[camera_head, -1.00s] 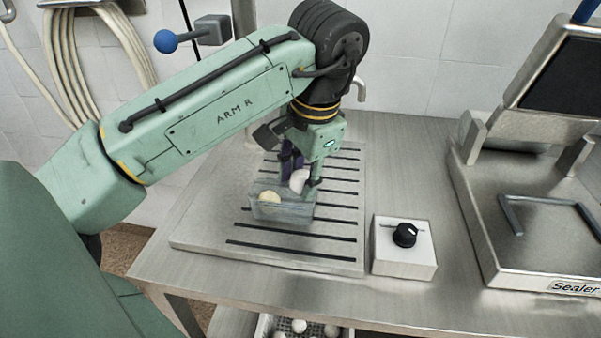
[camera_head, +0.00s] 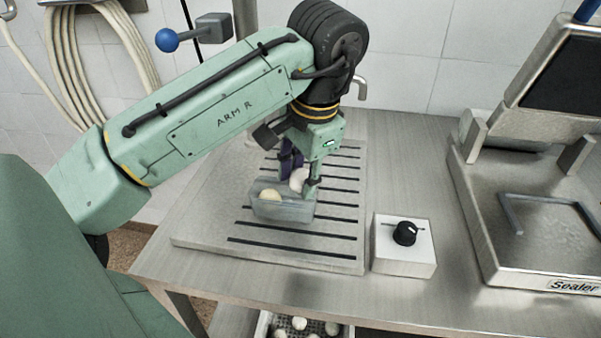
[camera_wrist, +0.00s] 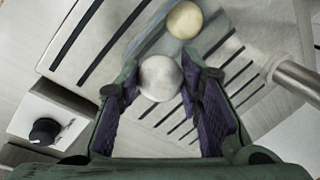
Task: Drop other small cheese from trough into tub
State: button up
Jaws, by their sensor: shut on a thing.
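My gripper (camera_head: 303,180) points down over the slotted steel board and is shut on a white round cheese (camera_wrist: 159,78). The cheese sits between the purple finger pads in the wrist view and is partly hidden by a finger in the head view (camera_head: 297,179). A clear tub (camera_head: 284,213) stands on the board, with the held cheese at its back right part. A yellowish cheese (camera_head: 270,194) lies inside the tub at the left; it also shows in the wrist view (camera_wrist: 184,20). A trough with a perforated floor (camera_head: 263,327) holds several white cheeses below the table's front edge.
The slotted board (camera_head: 205,235) lies under the tub. A white box with a black knob (camera_head: 404,257) stands right of the board. A sealer (camera_head: 540,262) stands at the far right. A steel pipe (camera_wrist: 298,80) crosses the right of the wrist view.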

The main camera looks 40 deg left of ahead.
jog(key=o, duration=1.1)
jog(key=shift+o, duration=0.5)
jog(key=o, duration=0.4)
jog(key=shift+a+p+v, duration=0.2)
jog(key=shift+p+v, duration=0.65)
jog(key=shift+v, duration=0.05)
jog(key=shift+a+p+v, duration=0.2)
jog(key=shift+p+v, duration=0.6)
jog(key=shift+v, duration=0.1)
jog(key=shift+a+p+v, duration=0.2)
jog(key=shift+p+v, duration=0.65)
jog(key=shift+v, duration=0.05)
jog(key=shift+w+r, duration=0.15)
jog(key=shift+r, duration=1.2)
